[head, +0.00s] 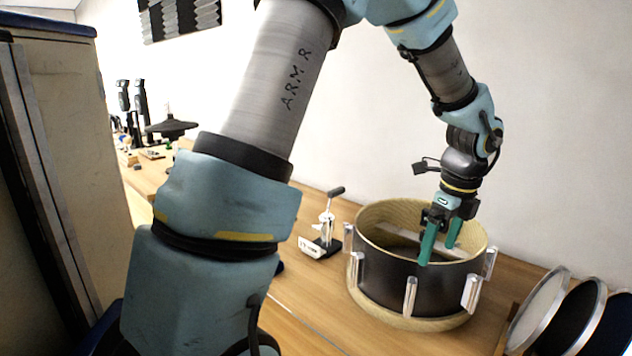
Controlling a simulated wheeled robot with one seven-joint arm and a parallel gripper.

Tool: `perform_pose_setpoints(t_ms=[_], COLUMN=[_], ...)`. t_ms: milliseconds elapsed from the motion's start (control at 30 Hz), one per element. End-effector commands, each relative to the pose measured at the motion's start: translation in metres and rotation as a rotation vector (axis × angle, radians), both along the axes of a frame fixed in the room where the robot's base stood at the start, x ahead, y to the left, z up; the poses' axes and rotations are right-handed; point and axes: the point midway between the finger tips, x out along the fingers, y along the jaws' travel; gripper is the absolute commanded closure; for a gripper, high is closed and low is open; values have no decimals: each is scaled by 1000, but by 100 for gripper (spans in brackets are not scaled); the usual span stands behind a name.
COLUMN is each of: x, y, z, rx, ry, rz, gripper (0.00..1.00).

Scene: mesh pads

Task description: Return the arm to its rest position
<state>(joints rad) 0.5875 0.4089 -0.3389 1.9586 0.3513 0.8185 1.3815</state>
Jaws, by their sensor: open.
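My arm reaches across the head view from the lower left, up out of the top edge and down again on the right. My gripper (438,252) hangs with its two green fingers apart, pointing down. It is open and nothing shows between the fingers. The fingertips overlap the opening and near rim of a black and wood drum (385,275) on the table. I cannot tell whether they are inside the drum or touch its rim.
A small clamp-like tool (322,243) stands left of the drum on the wooden table (345,325). Several round pads (540,308) stand in a rack at the lower right. A tall cabinet (75,130) is at the left. Dark tools (140,100) stand at the back left.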

Motion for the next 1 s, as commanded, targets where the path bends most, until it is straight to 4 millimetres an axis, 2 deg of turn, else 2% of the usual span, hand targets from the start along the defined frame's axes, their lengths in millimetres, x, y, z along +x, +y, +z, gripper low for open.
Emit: perform_pose_setpoints(t_ms=[367,567,667,767,900,1000], x=[15,20,20,15,-3,-16], y=[60,113,148,193,256,286], z=[-22,-41,-54,-70,-96,-107], rx=[-44,-89,-120,-162,-238,-284], ry=[-13,-26,-36,-48,-68,-76], rz=[390,758,1004,1329,1859,2147], gripper=[0,0,0,0,0,0])
